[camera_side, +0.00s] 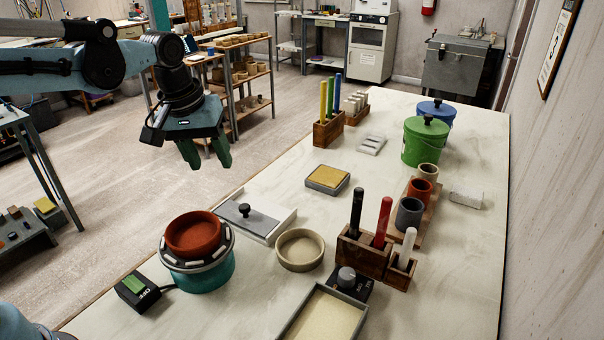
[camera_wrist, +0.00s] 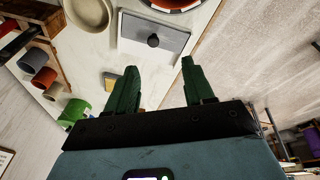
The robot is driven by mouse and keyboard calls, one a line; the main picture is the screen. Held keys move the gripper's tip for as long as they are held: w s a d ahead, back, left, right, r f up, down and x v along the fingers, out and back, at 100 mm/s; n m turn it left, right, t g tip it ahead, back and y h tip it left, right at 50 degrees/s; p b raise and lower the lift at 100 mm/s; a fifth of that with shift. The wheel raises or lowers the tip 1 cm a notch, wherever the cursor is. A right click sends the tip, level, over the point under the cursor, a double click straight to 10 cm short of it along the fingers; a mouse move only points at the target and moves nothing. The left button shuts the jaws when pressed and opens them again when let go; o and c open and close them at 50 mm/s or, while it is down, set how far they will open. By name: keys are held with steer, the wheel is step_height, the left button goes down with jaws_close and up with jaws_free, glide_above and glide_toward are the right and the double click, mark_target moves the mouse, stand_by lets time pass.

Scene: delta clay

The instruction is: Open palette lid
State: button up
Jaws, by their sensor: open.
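The palette (camera_side: 284,226) is a low, flat, pale box on the near left part of the table. Its grey lid (camera_side: 230,222) has a black knob (camera_side: 244,210) and appears to cover most of the box. In the wrist view the lid (camera_wrist: 172,38) and knob (camera_wrist: 153,40) show beyond my fingertips. My gripper (camera_side: 209,164) is open, with green fingers pointing down. It hangs in the air, up and to the left of the palette in the side view, and touches nothing. Its spread fingers (camera_wrist: 159,66) are empty. The palette's inside is hidden.
A red bowl (camera_side: 193,232) on a teal round stand and a beige dish (camera_side: 300,250) flank the palette. A yellow sponge in a tray (camera_side: 328,179) lies behind it. Wooden tool holders (camera_side: 362,255) stand to the right. Bare tabletop (camera_side: 270,190) lies just behind the palette.

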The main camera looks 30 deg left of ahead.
mark_target(244, 206)
steer(key=w+d+f+n+g, duration=0.1)
steer(key=w+f+n+g, duration=0.15)
steer(key=w, duration=0.35)
steer(key=shift+n, duration=0.45)
step_height(244, 206, down, 12)
steer(key=shift+w+r, duration=0.15)
jaws_close()
